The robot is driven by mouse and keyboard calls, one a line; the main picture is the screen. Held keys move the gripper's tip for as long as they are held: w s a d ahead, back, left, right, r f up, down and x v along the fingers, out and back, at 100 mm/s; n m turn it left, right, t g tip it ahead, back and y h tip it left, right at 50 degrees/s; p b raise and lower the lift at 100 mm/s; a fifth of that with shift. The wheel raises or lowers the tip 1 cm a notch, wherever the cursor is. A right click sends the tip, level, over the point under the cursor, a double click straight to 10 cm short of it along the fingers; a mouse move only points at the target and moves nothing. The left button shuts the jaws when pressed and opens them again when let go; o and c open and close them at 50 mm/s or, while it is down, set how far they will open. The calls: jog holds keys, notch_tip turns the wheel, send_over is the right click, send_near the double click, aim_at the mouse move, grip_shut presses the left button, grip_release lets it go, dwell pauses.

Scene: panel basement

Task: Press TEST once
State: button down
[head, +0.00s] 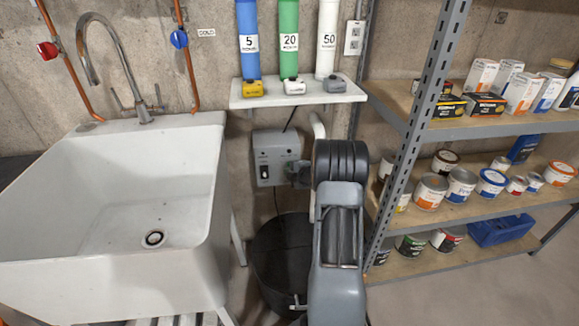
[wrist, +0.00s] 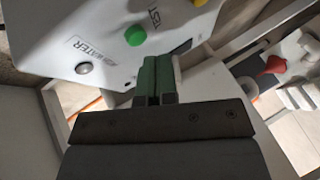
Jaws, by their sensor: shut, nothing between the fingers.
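The grey control box (head: 275,157) is fixed to the wall below the small shelf. In the wrist view its pale face (wrist: 100,35) carries a round green button (wrist: 135,36) beside the word TEST (wrist: 154,18). A silver round part (wrist: 84,68) sits by the word WATER. My gripper (wrist: 156,62) is shut and empty, its green-sided fingertips just below the green button in the picture. A small gap shows between them there; I cannot tell the depth. In the head view the gripper (head: 300,173) is at the box's right side, partly hidden by my arm.
An orange button (wrist: 200,2) is at the wrist view's top edge. A white sink (head: 120,215) stands left of the box. A black bin (head: 280,262) is below it. A metal rack (head: 405,140) with cans stands on the right. A white shelf (head: 300,97) with coloured tubes is above.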

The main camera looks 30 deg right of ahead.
jog(key=shift+s+a+b, duration=0.15)
jog(key=shift+s+a, duration=0.2)
jog(key=shift+s, duration=0.4)
jog(key=shift+s+a+b, duration=0.15)
jog(key=shift+s+a, duration=0.15)
jog(key=shift+s, duration=0.4)
jog(key=shift+s+a+b, duration=0.15)
jog(key=shift+s+a, duration=0.2)
jog(key=shift+s, duration=0.4)
jog(key=s+d+f+m+g+h, duration=0.4)
jog(key=s+f+m+g, duration=0.1)
jog(key=m, duration=0.3)
jog(key=s+a+r+m+g+h+p, duration=0.2)
jog(key=s+a+r+m+g+p, duration=0.15)
jog(key=s+r+m+p, duration=0.35)
jog(key=s+a+r+y+p, duration=0.1)
jog(key=s+a+r+p, duration=0.3)
jog(key=a+r, duration=0.4)
jog(key=s+a+r+g+y+p, duration=0.1)
jog(key=s+a+r+p, duration=0.3)
jog(key=r, duration=1)
jog(key=s+a+r+m+y+p, duration=0.1)
jog(key=s+a+r+p, duration=0.3)
jog(key=a+r+p, duration=0.4)
jog(key=a+r+y, duration=0.1)
jog(key=a+r, duration=0.2)
jog(key=a, duration=0.3)
jog(key=shift+s+g+y+p, duration=0.15)
jog(key=shift+g+y+p, duration=0.15)
jog(key=shift+g+p, duration=0.1)
